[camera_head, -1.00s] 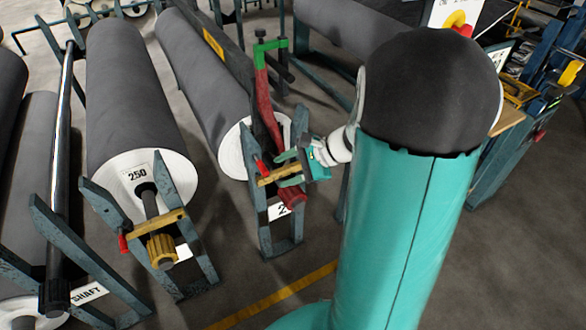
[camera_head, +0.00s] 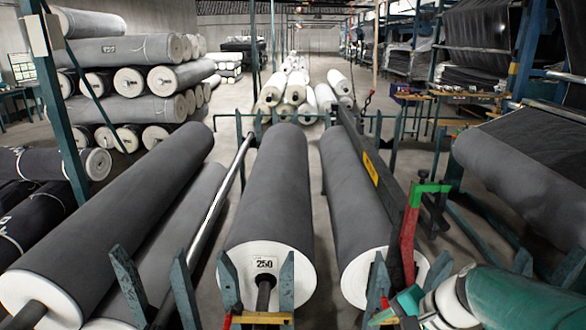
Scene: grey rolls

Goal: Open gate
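The gate looks like a short yellow bar across a dark blue-green stand; the clearest one (camera_head: 262,318) lies across the front of the middle roll's stand, with a red end at its left. The right roll's stand (camera_head: 378,283) is at the bottom right, its gate mostly hidden by my gripper and the frame edge. My gripper (camera_head: 388,308), with teal fingers, is at this stand, close to a small red part. The fingers look apart, but whether they touch or hold the bar cannot be told.
A red upright with a green top (camera_head: 410,225) stands just above my gripper. The middle grey roll (camera_head: 270,185) and right grey roll (camera_head: 355,200) lie lengthwise. More rolls are stacked at the back left (camera_head: 130,80). A large dark roll (camera_head: 530,175) is at the right.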

